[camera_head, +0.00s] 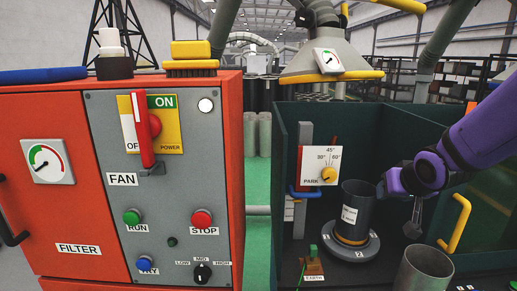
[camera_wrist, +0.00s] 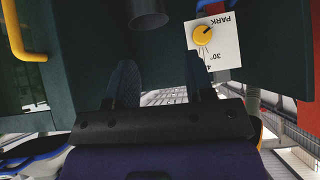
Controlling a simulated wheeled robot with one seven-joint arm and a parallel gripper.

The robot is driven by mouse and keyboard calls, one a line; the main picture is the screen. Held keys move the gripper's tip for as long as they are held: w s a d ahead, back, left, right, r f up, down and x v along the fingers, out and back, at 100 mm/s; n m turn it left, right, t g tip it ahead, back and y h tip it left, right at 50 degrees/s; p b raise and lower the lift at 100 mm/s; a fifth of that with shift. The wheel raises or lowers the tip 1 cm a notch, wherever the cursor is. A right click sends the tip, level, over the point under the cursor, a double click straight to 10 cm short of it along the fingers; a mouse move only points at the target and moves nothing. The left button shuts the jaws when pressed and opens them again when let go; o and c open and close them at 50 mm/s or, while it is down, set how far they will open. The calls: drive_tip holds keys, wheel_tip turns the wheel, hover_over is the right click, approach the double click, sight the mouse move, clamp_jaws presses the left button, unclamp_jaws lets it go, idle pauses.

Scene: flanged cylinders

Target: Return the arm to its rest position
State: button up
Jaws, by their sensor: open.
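My purple arm (camera_head: 470,145) reaches in from the right over the dark green booth. My gripper (camera_head: 413,225) hangs at its end, just right of a dark cylinder (camera_head: 357,205) with a white label. In the wrist view my gripper (camera_wrist: 160,82) shows two dark fingers spread wide apart with nothing between them. The dark cylinder stands upright on a round grey base (camera_head: 355,246) marked 2. A grey open-topped cylinder (camera_head: 424,270) stands in front of my gripper, partly cut off by the frame's lower edge.
A white angle plate with a yellow knob (camera_head: 329,174) is on the booth's back left; the plate also shows inverted in the wrist view (camera_wrist: 222,52). A yellow handle (camera_head: 456,222) is right of my gripper. An orange filter cabinet (camera_head: 60,190) fills the left. A hood (camera_head: 326,62) hangs above.

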drive_tip(key=s+r+g, duration=0.1)
drive_tip(key=s+r, duration=0.2)
drive_tip(key=s, duration=0.4)
drive_tip(key=s+a+r+g, duration=0.1)
drive_tip(key=s+r, duration=0.3)
drive_tip(key=s, duration=0.4)
drive_tip(key=s+r+n+g, duration=0.1)
drive_tip(key=s+r, duration=0.3)
drive_tip(key=s, duration=0.4)
drive_tip(key=shift+a+g, duration=0.2)
drive_tip(key=shift+g, duration=0.2)
idle(0.4)
